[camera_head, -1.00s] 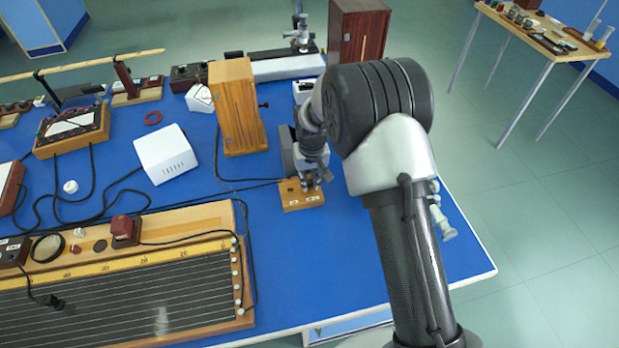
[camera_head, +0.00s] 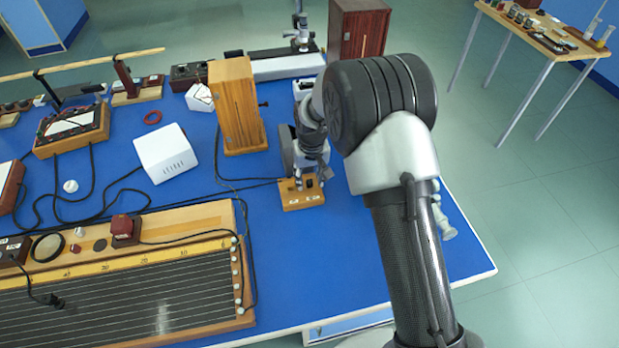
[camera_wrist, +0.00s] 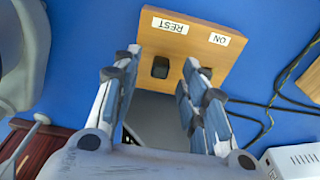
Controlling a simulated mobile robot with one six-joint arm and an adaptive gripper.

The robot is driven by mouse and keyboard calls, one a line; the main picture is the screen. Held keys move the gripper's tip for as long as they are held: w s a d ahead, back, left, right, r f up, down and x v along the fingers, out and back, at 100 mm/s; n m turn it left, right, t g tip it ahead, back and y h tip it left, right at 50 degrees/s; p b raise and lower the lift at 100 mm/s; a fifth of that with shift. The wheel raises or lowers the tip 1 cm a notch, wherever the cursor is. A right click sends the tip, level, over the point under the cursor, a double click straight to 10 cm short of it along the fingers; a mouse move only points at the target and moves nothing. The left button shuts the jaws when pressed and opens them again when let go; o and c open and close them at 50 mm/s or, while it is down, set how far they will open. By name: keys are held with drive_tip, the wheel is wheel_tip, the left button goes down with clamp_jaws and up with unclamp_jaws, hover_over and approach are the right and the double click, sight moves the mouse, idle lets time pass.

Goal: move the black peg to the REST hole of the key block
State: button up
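The wooden key block (camera_head: 290,204) sits near the right front of the blue bench. It also shows at the top of the wrist view (camera_wrist: 217,61), with its REST and ON labels upside down. The black peg (camera_wrist: 160,67) stands in line with the REST label, at the REST hole; its foot cannot be made out. It shows as a small dark shape in the head view (camera_head: 309,181). My gripper (camera_wrist: 162,59) is open, with a finger on each side of the peg and a gap to both. The ON hole is hidden behind the right finger.
A grey instrument (camera_head: 288,150) stands just behind the block. A wooden box (camera_head: 236,108) and a white box (camera_head: 165,153) are to the left. A long wire board (camera_head: 120,285) lies front left. Black cables cross the bench. Blue bench in front of the block is clear.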

wheel_tip(320, 180, up, 11)
drive_tip(key=s, duration=0.1)
drive_tip(key=shift+s+d, duration=0.2)
drive_tip(key=s+d+r+m+t, duration=0.1)
drive_tip(key=s+d+r, duration=0.45)
drive_tip(key=r, duration=0.25)
drive_tip(key=s+d+r+t, duration=0.1)
drive_tip(key=s+d+r, duration=0.3)
drive_tip(key=s+r, duration=0.35)
drive_tip(key=s+d+m, duration=0.1)
drive_tip(key=s+d, duration=0.2)
drive_tip(key=s, duration=0.6)
drive_tip(key=s+d+r+m+t, duration=0.1)
drive_tip(key=s+d, duration=0.2)
drive_tip(key=s, duration=0.7)
drive_tip(key=shift+s+d+r, duration=0.15)
drive_tip(key=shift+d, duration=0.25)
